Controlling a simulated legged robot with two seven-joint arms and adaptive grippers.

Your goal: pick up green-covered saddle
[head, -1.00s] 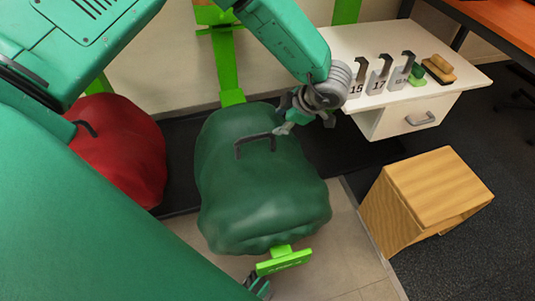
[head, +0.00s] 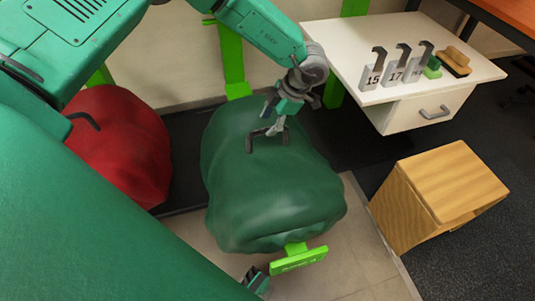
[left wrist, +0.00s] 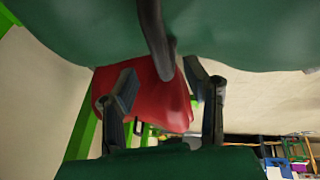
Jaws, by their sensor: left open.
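The green-covered saddle (head: 270,195) rests on a bright green rack in the middle of the head view. A dark handle (head: 250,143) stands on its top. My left gripper (head: 276,129) is open at this handle, above the cover. In the left wrist view, the handle (left wrist: 155,35) reaches down toward the space between my open left fingers (left wrist: 163,76); I cannot tell whether they touch it. Part of what appears to be my right gripper (head: 256,281) shows at the bottom edge of the head view, mostly hidden, and its jaws cannot be read.
A red-covered saddle (head: 122,145) with a dark handle sits to the left. A white drawer cabinet (head: 440,80) at the upper right carries numbered hook-shaped pieces (head: 375,72) and a brush (head: 456,60). A wooden box (head: 440,195) stands right of the green saddle. Floor is clear between them.

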